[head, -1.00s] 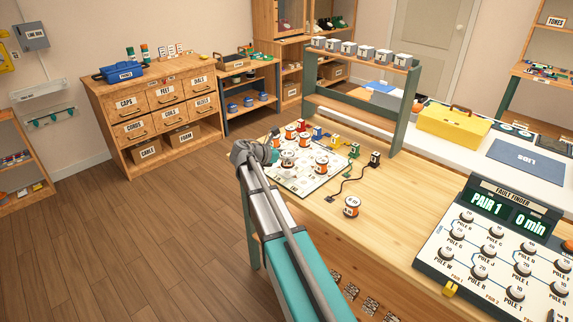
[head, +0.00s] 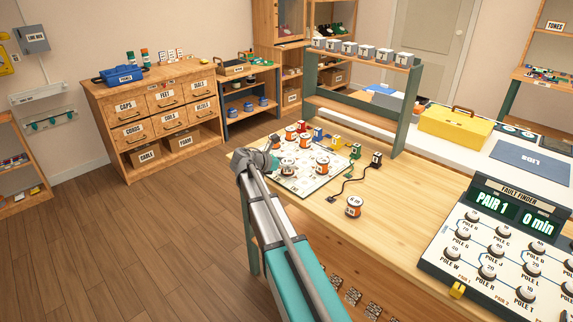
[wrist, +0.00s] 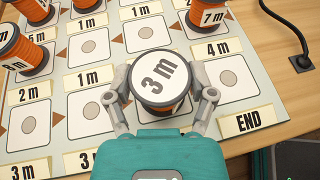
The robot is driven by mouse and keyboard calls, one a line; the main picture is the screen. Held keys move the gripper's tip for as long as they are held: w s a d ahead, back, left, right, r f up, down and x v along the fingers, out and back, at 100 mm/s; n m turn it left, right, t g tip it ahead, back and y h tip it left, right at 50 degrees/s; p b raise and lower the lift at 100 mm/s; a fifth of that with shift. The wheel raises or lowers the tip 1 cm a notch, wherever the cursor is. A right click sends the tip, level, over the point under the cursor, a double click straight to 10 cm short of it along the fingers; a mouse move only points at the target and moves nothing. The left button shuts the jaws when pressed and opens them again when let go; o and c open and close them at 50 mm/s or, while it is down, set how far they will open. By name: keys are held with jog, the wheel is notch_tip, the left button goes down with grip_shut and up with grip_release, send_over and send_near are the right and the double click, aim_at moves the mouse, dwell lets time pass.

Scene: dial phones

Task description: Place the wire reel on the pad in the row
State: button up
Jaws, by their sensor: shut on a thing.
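My gripper (wrist: 160,100) is shut on a wire reel (wrist: 158,78) with a white top marked "3 m" and an orange winding. In the head view, the held reel (head: 288,168) is upright over the pale board (head: 306,184), beside my gripper (head: 278,165). I cannot tell whether it touches the board. In the wrist view the board has round-dotted pads with length labels; a bare pad (wrist: 85,112) lies left of the reel and another bare pad (wrist: 228,84) lies right, above the END label (wrist: 248,122). The board directly under the reel is hidden.
Other reels stand on the board: the "7 m" reel (wrist: 208,18) at the upper right and an orange reel (wrist: 20,48) at the left. A loose reel (head: 354,207) stands on the table (head: 400,215) near a black cable plug (head: 376,159). The fault finder (head: 490,240) is at the right.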

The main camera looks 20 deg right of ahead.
jog(key=o, duration=1.1)
jog(key=shift+f, duration=0.1)
jog(key=shift+r, duration=0.2)
jog(key=shift+a+r+p, duration=0.1)
jog(key=shift+a+p, duration=0.15)
jog(key=shift+p, duration=0.05)
jog(key=p+v, duration=0.4)
jog(key=v, duration=0.7)
jog(key=shift+s+a, duration=0.1)
jog(key=shift+a, duration=0.1)
